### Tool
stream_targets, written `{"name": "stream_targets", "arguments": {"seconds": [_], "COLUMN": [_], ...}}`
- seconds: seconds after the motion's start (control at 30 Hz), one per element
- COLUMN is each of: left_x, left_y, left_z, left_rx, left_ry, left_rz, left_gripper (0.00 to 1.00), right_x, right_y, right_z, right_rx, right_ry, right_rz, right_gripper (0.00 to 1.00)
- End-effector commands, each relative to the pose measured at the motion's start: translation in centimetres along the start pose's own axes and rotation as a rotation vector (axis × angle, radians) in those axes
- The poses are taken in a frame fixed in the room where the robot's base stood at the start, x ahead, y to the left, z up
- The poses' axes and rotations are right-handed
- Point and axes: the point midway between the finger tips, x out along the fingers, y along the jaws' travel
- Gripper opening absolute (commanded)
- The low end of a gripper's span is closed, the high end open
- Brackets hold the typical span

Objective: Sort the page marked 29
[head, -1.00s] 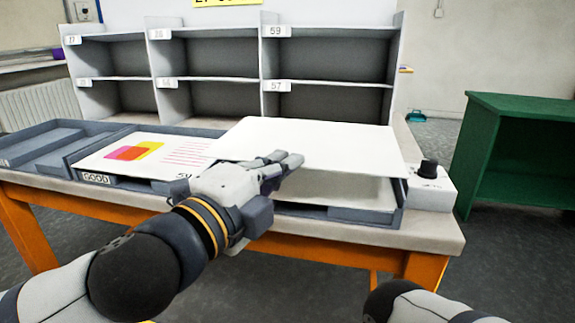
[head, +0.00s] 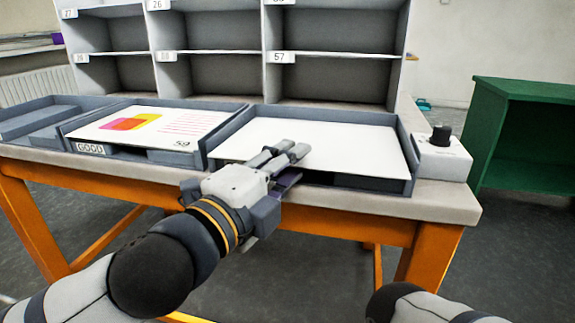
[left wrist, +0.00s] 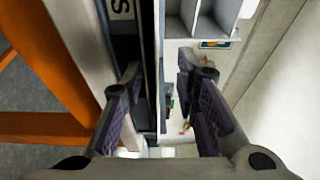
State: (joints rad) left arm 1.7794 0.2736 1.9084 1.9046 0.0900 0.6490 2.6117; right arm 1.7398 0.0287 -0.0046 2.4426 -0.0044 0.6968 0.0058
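A blank white page (head: 330,135) lies face up in the right-hand grey tray (head: 408,182) on the table. No number 29 shows on it. My left gripper (head: 287,165) is at the tray's front edge, one finger over the page and the other lower. In the left wrist view the fingers (left wrist: 162,85) are spread apart, with the tray edge between them and no grip on the page. A second page (head: 150,125) with a pink and orange print, marked 59, lies in the middle tray labelled GOOD (head: 90,147). My right gripper is out of view.
A grey pigeonhole shelf (head: 335,53) with number labels, one reading 57, stands behind the trays; its visible slots look empty. A white box with a black knob (head: 440,150) sits at the right. A green cabinet (head: 515,90) stands on the floor beyond. An emptier tray (head: 40,120) is at left.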

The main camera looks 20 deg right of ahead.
Motion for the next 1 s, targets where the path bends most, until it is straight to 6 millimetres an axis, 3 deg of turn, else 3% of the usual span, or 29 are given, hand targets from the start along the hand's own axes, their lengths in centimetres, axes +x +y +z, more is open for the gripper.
{"name": "stream_targets", "arguments": {"seconds": [0.27,0.7,1.0], "left_x": [-0.4,-10.6,-12.1], "left_y": [0.1,0.1,0.0], "left_z": [0.1,0.1,0.0], "left_rx": [0.000,0.000,0.000], "left_ry": [-0.001,-0.001,0.000], "left_rz": [0.001,0.000,0.001], "left_gripper": [0.28,0.28,0.28], "right_x": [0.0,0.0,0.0], "right_y": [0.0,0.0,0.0], "right_z": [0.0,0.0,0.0], "right_rx": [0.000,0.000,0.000], "right_ry": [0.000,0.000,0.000], "right_rz": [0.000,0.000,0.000], "right_gripper": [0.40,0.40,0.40]}}
